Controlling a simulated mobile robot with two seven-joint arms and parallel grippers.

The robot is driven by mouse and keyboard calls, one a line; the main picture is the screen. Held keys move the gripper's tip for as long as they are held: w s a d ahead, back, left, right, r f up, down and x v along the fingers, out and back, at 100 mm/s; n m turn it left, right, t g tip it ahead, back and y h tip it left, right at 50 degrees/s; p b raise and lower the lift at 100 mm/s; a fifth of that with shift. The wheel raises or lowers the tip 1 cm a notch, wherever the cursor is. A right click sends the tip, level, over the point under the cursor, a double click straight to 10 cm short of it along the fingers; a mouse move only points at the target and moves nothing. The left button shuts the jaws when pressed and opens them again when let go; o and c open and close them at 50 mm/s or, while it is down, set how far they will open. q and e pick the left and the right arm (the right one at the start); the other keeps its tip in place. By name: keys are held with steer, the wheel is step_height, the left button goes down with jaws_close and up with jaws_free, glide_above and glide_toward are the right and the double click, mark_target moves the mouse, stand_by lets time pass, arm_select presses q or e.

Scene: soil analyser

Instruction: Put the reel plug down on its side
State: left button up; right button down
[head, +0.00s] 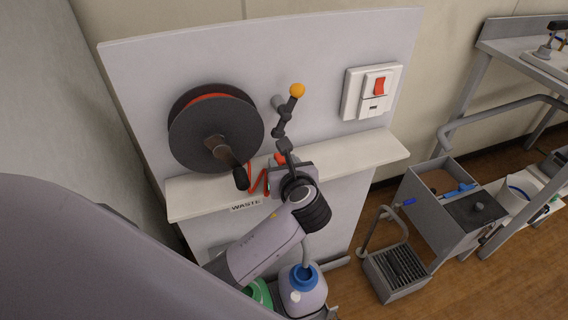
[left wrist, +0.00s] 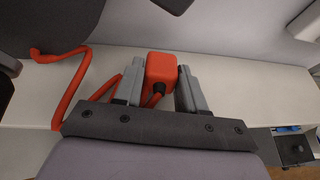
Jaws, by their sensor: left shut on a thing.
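The reel plug is a red-orange block (left wrist: 162,70) with a dark collar where its red cable leaves it. My left gripper (left wrist: 160,88) is shut on it, a grey finger on each side. In the head view the plug (head: 280,159) shows as a small red patch at the white shelf (head: 375,151), and my left gripper (head: 284,168) is mostly hidden behind its own wrist. I cannot tell whether the plug touches the shelf. The red cable (head: 251,183) hangs in loops from the black reel (head: 190,135). My right gripper is not in view.
A jointed dark fitting with an orange knob (head: 297,90) stands close behind the gripper. A wall socket with a red switch (head: 379,87) is at right. The shelf's right part is clear. A blue-collared container (head: 303,284) and a grey caddy (head: 397,270) stand below.

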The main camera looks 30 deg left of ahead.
arm_select(q)
steer(key=shift+f, duration=0.6)
